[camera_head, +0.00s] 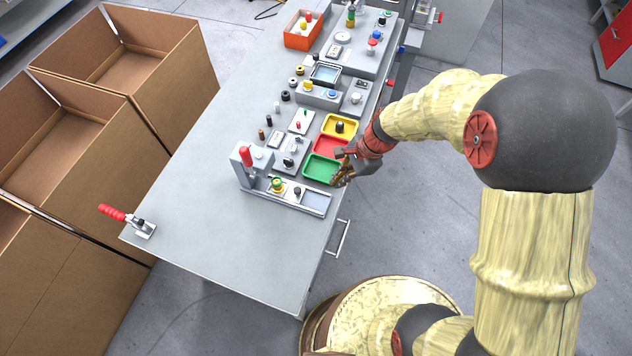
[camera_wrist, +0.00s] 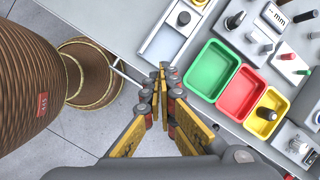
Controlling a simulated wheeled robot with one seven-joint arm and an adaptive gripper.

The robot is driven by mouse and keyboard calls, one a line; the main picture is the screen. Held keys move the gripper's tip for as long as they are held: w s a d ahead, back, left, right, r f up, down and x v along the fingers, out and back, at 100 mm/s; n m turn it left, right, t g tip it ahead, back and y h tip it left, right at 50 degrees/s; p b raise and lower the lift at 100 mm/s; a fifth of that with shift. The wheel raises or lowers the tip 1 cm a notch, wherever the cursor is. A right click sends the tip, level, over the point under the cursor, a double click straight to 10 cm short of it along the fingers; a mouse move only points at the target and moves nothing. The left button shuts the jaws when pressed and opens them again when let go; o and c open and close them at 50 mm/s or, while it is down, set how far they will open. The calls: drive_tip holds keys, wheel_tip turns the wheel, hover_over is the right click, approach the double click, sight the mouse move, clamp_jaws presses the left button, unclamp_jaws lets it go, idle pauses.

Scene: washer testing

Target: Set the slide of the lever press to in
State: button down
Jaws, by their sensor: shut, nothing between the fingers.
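The lever press (camera_head: 249,170) stands near the front of the grey table, with a red-tipped lever and a long low base running to the right. On the base are a green and yellow part (camera_head: 277,184) and a dark knob (camera_head: 297,191), with a pale recessed area at the right end. In the wrist view the end of the base (camera_wrist: 160,45) and the dark knob (camera_wrist: 184,18) show at the top; the lever is out of view. My gripper (camera_head: 341,181) is shut and empty, by the green tray at the table's right edge. Its fingertips (camera_wrist: 168,72) appear below the base end.
Green (camera_head: 321,168), red (camera_head: 331,147) and yellow trays line the table's right side. Small fixtures and knobs stand behind the press. A red-handled clamp (camera_head: 143,229) sits at the front left corner. A table handle (camera_head: 342,238) juts out at right.

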sight(298, 187)
drive_tip(key=a+f+m+b, duration=0.1)
drive_tip(key=f, duration=0.2)
drive_tip(key=a+f+m, duration=0.1)
drive_tip(key=f+m, duration=0.1)
drive_tip(key=f, duration=0.1)
drive_tip(key=w+a+f+m+b, duration=0.1)
drive_tip(key=a+f, duration=0.1)
drive_tip(key=f, duration=0.1)
drive_tip(key=shift+w+t+b, duration=0.1)
drive_tip(key=shift+t+b, duration=0.2)
drive_tip(key=a, duration=0.3)
drive_tip(key=shift+w+f, duration=0.1)
drive_tip(key=shift+f, duration=0.25)
drive_tip(key=shift+a, duration=0.6)
drive_tip(key=shift+w+a, duration=0.1)
drive_tip(key=shift+w+a+p, duration=0.1)
drive_tip(key=shift+w+a, duration=0.15)
drive_tip(key=shift+a, duration=0.45)
drive_tip(key=shift+w+a+p, duration=0.15)
drive_tip(key=shift+w+a, duration=0.15)
drive_tip(key=shift+a, duration=0.4)
drive_tip(key=shift+w+a+p, duration=0.1)
drive_tip(key=shift+w+a, duration=0.15)
drive_tip(key=shift+a, duration=0.45)
